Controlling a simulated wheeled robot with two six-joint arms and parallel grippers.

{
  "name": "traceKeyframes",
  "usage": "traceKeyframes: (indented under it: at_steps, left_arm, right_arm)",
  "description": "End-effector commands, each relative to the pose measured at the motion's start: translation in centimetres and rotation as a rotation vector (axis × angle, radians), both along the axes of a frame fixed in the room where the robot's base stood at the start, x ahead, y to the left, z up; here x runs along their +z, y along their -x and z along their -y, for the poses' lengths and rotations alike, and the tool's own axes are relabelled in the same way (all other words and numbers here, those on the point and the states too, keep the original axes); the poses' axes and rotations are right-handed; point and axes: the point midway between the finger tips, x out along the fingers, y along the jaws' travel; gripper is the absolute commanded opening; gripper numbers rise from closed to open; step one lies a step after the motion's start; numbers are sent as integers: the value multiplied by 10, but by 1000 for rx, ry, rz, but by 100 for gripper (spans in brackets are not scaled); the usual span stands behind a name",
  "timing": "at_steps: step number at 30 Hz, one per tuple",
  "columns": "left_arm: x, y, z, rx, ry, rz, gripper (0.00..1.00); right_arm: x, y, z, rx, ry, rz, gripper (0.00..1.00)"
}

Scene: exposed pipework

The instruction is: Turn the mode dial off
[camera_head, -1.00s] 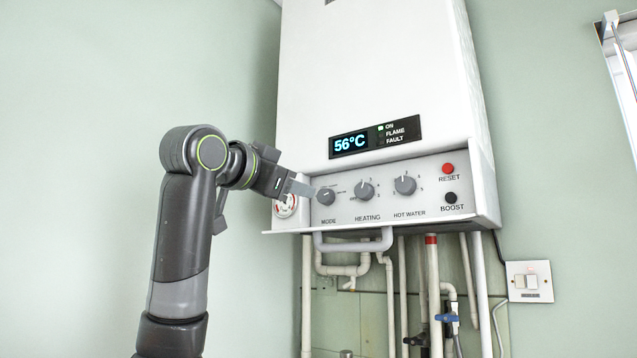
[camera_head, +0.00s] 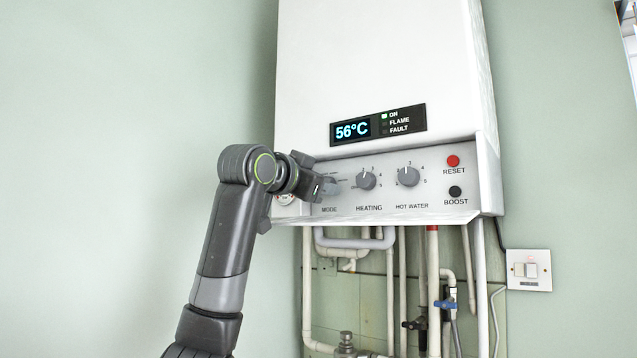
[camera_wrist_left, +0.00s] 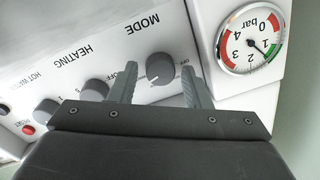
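The mode dial (camera_wrist_left: 160,70) is a round grey knob on the boiler's control panel (camera_head: 400,203). In the left wrist view it sits between the two fingers of my left gripper (camera_wrist_left: 160,88), which are spread apart on either side of it. I cannot tell whether either finger touches it. In the head view my left gripper (camera_head: 334,186) is at the mode dial's place above the MODE label and hides most of the dial. The dial's pointer line shows in the left wrist view, with an OFF mark beside it. My right gripper is not in view.
The heating dial (camera_head: 366,180) and hot water dial (camera_head: 408,176) are to the right, then the reset button (camera_head: 453,161) and boost button (camera_head: 455,192). A pressure gauge (camera_wrist_left: 250,40) is close beside the mode dial. Pipes (camera_head: 390,290) run below the boiler.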

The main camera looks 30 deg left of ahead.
Motion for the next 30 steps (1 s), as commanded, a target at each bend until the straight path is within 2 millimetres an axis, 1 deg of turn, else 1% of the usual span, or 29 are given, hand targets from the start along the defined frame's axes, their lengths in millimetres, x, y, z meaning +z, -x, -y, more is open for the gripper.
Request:
traceKeyframes:
  at_steps: [1, 8, 14, 20, 26, 30]
  left_arm:
    - [0, 0, 0, 0, 0, 0, 37]
    - [0, 0, 0, -1, 0, 0, 7]
    - [0, 0, 0, 0, 12, -3, 7]
    - [-2, 0, 0, 0, 78, -14, 7]
    - [-2, 0, 0, 0, 216, -33, 7]
    - [-2, 0, 0, 0, 344, -52, 7]
  right_arm:
    - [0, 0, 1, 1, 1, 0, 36]
    - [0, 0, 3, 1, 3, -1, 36]
    - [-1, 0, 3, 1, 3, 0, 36]
    - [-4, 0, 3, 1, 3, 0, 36]
    - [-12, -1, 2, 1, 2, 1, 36]
    - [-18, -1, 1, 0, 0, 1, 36]
